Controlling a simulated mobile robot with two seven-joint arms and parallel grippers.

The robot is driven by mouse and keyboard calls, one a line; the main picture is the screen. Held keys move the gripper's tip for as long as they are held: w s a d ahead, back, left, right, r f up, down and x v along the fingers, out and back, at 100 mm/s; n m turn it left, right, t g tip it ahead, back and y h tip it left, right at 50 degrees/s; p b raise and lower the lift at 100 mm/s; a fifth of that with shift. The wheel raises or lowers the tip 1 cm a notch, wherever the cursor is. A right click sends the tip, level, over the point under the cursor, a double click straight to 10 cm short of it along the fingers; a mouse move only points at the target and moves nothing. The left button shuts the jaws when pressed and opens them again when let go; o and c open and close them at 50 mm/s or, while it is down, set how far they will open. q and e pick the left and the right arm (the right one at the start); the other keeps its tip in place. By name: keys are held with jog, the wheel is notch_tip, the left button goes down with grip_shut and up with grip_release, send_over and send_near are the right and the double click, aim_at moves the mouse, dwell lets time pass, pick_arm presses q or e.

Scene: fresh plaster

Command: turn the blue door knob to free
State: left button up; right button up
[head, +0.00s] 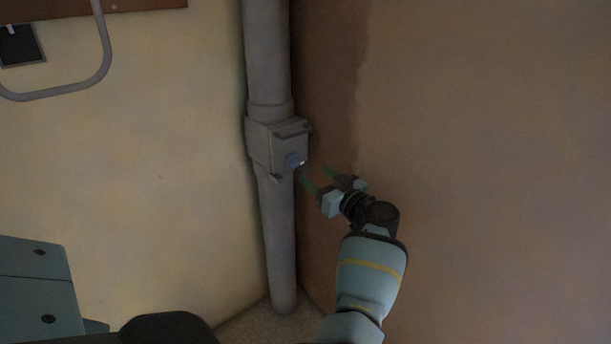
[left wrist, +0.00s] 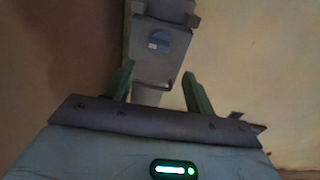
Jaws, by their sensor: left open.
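The blue door knob (head: 294,160) is on the front of a small grey box (head: 262,146) mounted on the vertical pipe. In the left wrist view the knob (left wrist: 159,40) is round, with a small pale mark at its lower left. My left gripper (head: 315,174) is open and empty, just right of and slightly below the knob in the head view. In the left wrist view its two green fingers (left wrist: 158,76) are spread below the knob, apart from it. My right gripper is not in view.
The grey pipe (head: 267,55) runs down the corner between a pale wall (head: 150,150) and a brown wall (head: 480,130) to the floor. A bent grey tube (head: 104,50) and dark panel (head: 20,46) are at upper left. Space before the brown wall is clear.

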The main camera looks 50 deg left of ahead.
aim_at(299, 162)
pick_arm(q)
jog(key=a, duration=0.2)
jog(key=a+b, duration=0.1)
jog(key=a, duration=0.1)
jog(key=w+a, duration=0.1)
jog(key=a, duration=0.1)
jog(key=shift+f+b, duration=0.1)
jog(key=shift+b, duration=0.2)
jog(key=shift+w+a, duration=0.1)
jog(key=shift+a, duration=0.65)
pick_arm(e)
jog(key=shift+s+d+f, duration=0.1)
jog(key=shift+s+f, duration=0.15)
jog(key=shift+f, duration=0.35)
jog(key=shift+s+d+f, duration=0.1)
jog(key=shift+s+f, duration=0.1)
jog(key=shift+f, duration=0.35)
pick_arm(q)
jog(key=shift+c, duration=0.2)
jog(key=c, duration=0.9)
jog(key=shift+c, duration=0.2)
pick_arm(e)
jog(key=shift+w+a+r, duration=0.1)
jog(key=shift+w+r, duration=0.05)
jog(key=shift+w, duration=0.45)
